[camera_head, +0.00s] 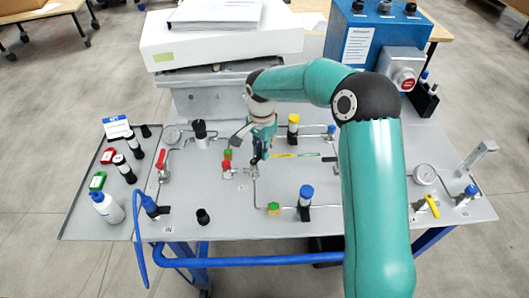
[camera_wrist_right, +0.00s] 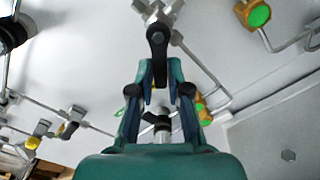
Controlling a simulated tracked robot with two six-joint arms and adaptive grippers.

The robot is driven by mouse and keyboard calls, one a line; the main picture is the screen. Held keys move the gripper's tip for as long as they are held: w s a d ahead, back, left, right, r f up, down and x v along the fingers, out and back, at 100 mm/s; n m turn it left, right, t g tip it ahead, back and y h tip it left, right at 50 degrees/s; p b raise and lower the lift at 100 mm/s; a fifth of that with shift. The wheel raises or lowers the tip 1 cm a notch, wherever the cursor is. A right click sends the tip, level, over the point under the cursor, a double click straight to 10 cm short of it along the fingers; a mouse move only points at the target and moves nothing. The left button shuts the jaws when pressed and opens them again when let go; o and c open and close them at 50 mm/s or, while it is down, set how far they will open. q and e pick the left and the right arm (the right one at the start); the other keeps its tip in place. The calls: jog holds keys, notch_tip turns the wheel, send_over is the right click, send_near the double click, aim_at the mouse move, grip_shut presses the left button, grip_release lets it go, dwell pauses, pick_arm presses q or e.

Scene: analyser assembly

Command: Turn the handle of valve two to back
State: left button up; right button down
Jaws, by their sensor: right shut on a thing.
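My right gripper (camera_head: 262,150) reaches down over the middle of the grey panel. In the right wrist view its two fingers (camera_wrist_right: 160,88) are shut on a black lever handle (camera_wrist_right: 157,42). The handle sits on a metal valve body (camera_wrist_right: 160,12) with pipes running from it. In the head view the gripper and arm largely hide this handle. I cannot read a label that names it valve two. My left gripper is not in view.
A red-handled valve (camera_head: 162,170) stands at the left and a yellow-handled valve (camera_head: 433,206) at the right. A blue-capped part (camera_head: 305,195) and a yellow-capped part (camera_head: 293,123) stand near my arm. A tray (camera_head: 80,212) holds bottles at the left.

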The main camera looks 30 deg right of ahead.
jog(key=n, duration=0.1)
jog(key=w+n, duration=0.1)
jog(key=n, duration=0.2)
jog(key=shift+w+a+r+n, duration=0.1)
jog(key=shift+w+a+n, duration=0.15)
jog(key=shift+a+n, duration=0.05)
jog(key=shift+w+a+n, duration=0.25)
jog(key=shift+n, duration=0.75)
jog(key=shift+w+a+n, duration=0.2)
jog(key=shift+n, duration=0.8)
jog(key=c, duration=1.1)
grip_release()
notch_tip(320, 180, up, 12)
jog(key=shift+f, duration=0.1)
